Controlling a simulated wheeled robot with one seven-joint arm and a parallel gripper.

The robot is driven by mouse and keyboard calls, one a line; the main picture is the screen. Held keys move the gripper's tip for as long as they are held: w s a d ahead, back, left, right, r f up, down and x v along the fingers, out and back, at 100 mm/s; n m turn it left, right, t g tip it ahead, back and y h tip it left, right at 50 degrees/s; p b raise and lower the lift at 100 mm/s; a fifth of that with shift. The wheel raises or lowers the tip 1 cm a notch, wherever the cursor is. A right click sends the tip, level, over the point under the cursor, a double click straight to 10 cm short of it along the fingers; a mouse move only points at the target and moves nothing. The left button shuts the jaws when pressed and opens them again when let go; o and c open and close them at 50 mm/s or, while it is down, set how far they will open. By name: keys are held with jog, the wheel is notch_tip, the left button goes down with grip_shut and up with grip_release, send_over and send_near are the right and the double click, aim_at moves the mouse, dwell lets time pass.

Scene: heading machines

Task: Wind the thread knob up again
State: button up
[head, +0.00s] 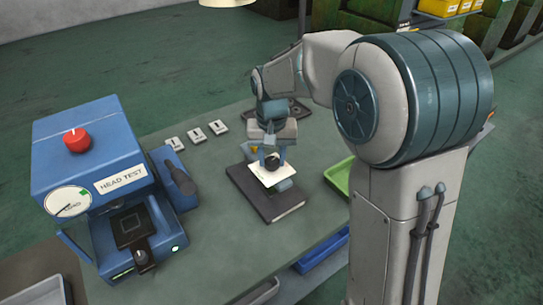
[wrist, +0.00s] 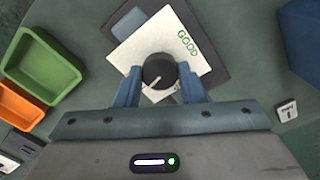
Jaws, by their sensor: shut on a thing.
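A round black knob with a pale pointer line (wrist: 158,70) sits between my gripper's fingers in the wrist view. It also shows in the head view (head: 272,160). My gripper (wrist: 160,82) has its two blue fingers shut on the knob from both sides. In the head view my gripper (head: 271,160) is over a white card (head: 265,178), which reads GOOD in the wrist view (wrist: 190,50).
A blue HEAD TEST machine (head: 85,150) with a red button (head: 77,140), a dial (head: 67,202) and a side handle (head: 180,178) stands left. Small white tags (head: 195,135) lie behind. A green tray (head: 340,176) is right; an orange bin (wrist: 18,106) shows in the wrist view.

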jog(key=n, duration=1.1)
jog(key=shift+r, duration=0.1)
jog(key=shift+n+p, duration=0.5)
jog(key=shift+n, duration=1.7)
jog(key=o, duration=1)
